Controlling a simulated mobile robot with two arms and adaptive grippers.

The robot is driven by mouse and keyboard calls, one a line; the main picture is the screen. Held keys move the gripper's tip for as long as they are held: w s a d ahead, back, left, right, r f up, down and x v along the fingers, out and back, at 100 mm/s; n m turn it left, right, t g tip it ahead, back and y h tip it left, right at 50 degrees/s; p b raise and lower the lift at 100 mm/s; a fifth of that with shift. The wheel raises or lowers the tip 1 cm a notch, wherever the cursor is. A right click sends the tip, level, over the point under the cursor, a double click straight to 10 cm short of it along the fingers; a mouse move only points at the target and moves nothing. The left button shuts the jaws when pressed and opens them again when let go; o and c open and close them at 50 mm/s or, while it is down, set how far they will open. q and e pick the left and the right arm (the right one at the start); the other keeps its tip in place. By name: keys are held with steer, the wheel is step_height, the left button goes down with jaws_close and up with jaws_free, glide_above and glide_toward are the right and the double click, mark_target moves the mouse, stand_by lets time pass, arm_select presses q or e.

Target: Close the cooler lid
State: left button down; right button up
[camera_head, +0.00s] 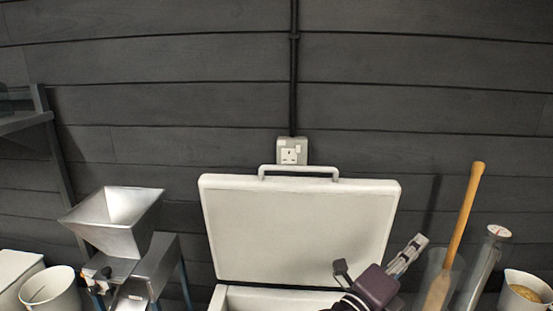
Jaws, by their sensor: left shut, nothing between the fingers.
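The cooler is a pale box with its lid (300,225) raised, standing nearly upright in front of the back wall. The lid has a grey handle (298,168) along its top edge. Only the back part of the cooler body (270,299) shows at the bottom edge, where the box stands open. My left gripper (418,243) is shut and empty. It reaches up and right across the lid's lower right corner, its fingertips just right of the lid. I cannot tell whether it touches the lid. My right gripper is not in view.
A steel mill with a hopper (115,218) stands left of the cooler, beside a pale bucket (50,290). On the right are a wooden-handled paddle (466,215), a clear cylinder (480,270) and a white container (526,292). A socket (291,151) is on the wall behind the lid.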

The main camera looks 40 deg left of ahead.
arm_select(q)
steer(key=s+d+r+m+g+h, duration=0.1)
steer(key=d+r+m+g+h, duration=0.5)
steer(key=m, duration=0.8)
steer(key=s+d+r+m+g+h, duration=0.2)
steer(key=d+r+m+g+h, duration=0.2)
steer(key=d+m+h, duration=0.65)
steer(key=w+a+f+m+g+y, duration=0.45)
steer(key=a+m+y, duration=0.45)
steer(key=m, duration=0.6)
step_height(320, 180, up, 13)
steer(key=m+t+y, duration=0.1)
steer(key=m+y, duration=0.1)
steer(key=y, duration=1.5)
glide_above(276, 167)
steer(key=shift+y, duration=0.25)
steer(key=shift+w+a+f+p, duration=0.2)
steer(key=shift+f+p, duration=0.45)
steer(key=shift+f, duration=0.8)
steer(key=shift+w+a+f+p, duration=0.15)
steer(key=shift+f+p, duration=0.45)
steer(key=shift+f, duration=0.9)
steer(key=shift+w+a+f+p, duration=0.15)
steer(key=shift+f+p, duration=0.5)
steer(key=shift+f, duration=0.8)
steer(key=shift+d+f, duration=0.15)
